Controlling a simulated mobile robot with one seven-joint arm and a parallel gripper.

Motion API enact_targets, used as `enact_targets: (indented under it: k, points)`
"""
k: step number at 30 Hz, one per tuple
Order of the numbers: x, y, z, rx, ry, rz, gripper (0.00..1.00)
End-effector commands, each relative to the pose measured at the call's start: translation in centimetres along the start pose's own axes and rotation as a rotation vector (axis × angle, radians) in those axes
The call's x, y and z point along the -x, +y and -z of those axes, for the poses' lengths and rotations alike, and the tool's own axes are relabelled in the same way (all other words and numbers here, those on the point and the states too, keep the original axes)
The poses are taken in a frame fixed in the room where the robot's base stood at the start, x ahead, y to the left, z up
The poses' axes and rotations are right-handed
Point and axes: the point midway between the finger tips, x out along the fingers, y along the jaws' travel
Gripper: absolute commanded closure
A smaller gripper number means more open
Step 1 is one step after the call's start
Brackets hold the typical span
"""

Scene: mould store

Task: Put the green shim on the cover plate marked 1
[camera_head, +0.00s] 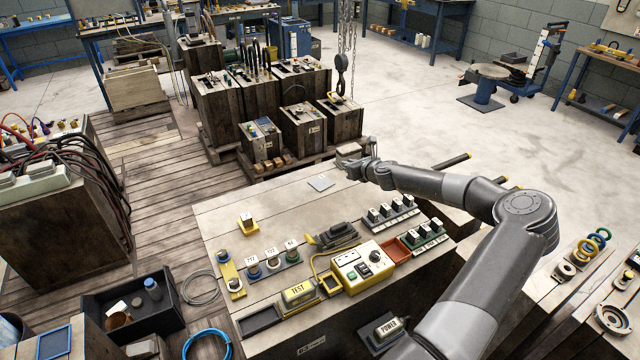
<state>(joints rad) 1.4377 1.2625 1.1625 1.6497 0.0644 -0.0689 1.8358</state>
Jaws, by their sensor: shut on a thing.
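My gripper (349,155) is at the far edge of the wooden bench, pointing left. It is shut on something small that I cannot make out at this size. I see no clearly green shim; it may be hidden in or behind the jaws.
The bench top (285,215) is clear around the grey plate. Nearer stand a yellow-and-white control box (362,268), a yellow TEST block (298,294), a red tray (396,251) and racks of small labelled parts. A chain hook (341,65) hangs beyond, over crates.

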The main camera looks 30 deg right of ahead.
Motion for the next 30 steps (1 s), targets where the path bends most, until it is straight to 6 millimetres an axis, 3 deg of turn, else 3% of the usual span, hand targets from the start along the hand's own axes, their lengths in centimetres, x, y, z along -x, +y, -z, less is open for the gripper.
enact_targets:
  k: [2, 5, 18, 25, 30]
  points:
    - [0.1, -1.1, 0.1, -0.005, -0.002, 0.006, 1.00]
    - [-0.8, -0.8, 0.3, -0.005, -0.003, 0.005, 1.00]
    - [-9.8, 4.3, 2.5, -0.004, -0.002, 0.007, 1.00]
    - [-11.4, 5.0, 3.3, -0.005, -0.002, 0.009, 1.00]
    - [-12.3, 5.1, 5.6, -0.007, -0.001, 0.008, 1.00]
